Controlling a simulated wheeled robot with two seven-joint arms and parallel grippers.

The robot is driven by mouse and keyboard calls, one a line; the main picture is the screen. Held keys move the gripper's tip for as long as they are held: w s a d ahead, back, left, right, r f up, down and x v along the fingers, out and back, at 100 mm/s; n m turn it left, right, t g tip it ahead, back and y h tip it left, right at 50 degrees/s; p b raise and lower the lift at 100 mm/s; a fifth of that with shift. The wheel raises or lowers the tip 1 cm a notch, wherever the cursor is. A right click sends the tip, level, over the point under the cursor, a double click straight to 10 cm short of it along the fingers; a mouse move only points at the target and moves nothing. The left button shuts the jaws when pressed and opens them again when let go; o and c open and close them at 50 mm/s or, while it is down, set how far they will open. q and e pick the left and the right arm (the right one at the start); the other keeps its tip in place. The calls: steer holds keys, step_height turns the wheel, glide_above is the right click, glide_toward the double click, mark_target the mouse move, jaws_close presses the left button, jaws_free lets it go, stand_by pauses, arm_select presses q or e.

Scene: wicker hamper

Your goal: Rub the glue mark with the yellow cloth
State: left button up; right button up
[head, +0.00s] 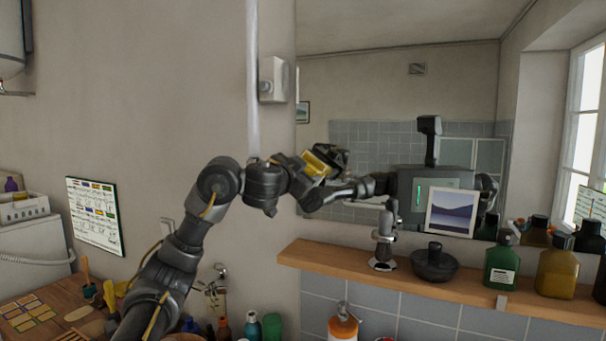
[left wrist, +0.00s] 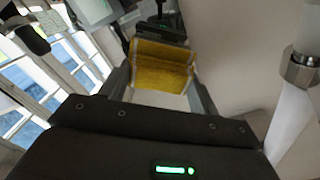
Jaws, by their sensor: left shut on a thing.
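My left gripper (head: 328,160) is raised in front of the wall mirror (head: 400,90), near its left edge. It is shut on the yellow cloth (head: 314,165), which shows as a small yellow patch. In the left wrist view the cloth (left wrist: 162,65) spans the space between the two fingers of my left gripper (left wrist: 160,80). I cannot make out a glue mark; the gripper and cloth cover part of the mirror. I cannot tell whether the cloth touches the glass. My right gripper is not in view, apart from a dim reflection of my body.
Below the mirror a wooden shelf (head: 460,290) holds a chrome-and-black item (head: 383,245), a dark lidded bowl (head: 434,263), a green bottle (head: 501,266) and an amber bottle (head: 556,272). A white pipe (head: 253,80) and wall box (head: 272,80) stand left of the mirror.

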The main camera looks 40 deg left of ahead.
mark_target(328, 169)
arm_select(q)
steer(key=shift+w+d+r+p, duration=0.1)
steer(key=shift+d+p, duration=0.15)
steer(key=shift+p, duration=0.1)
steer(key=shift+w+d+r+p, duration=0.1)
steer(key=shift+w+d+p, duration=0.05)
steer(key=shift+d+p, duration=0.4)
steer(key=shift+w+d+p, duration=0.15)
steer(key=shift+d+p, duration=0.35)
steer(key=shift+d, duration=0.25)
steer(key=shift+d+f, duration=0.15)
steer(key=shift+f, duration=0.05)
steer(key=shift+w+d+r+p, duration=0.15)
steer(key=shift+w+d+p, duration=0.25)
steer(key=shift+d+p, duration=0.5)
steer(key=shift+w+d+p, duration=0.3)
steer(key=shift+d+p, duration=0.05)
steer(key=shift+d, duration=0.3)
steer(key=shift+p, duration=0.35)
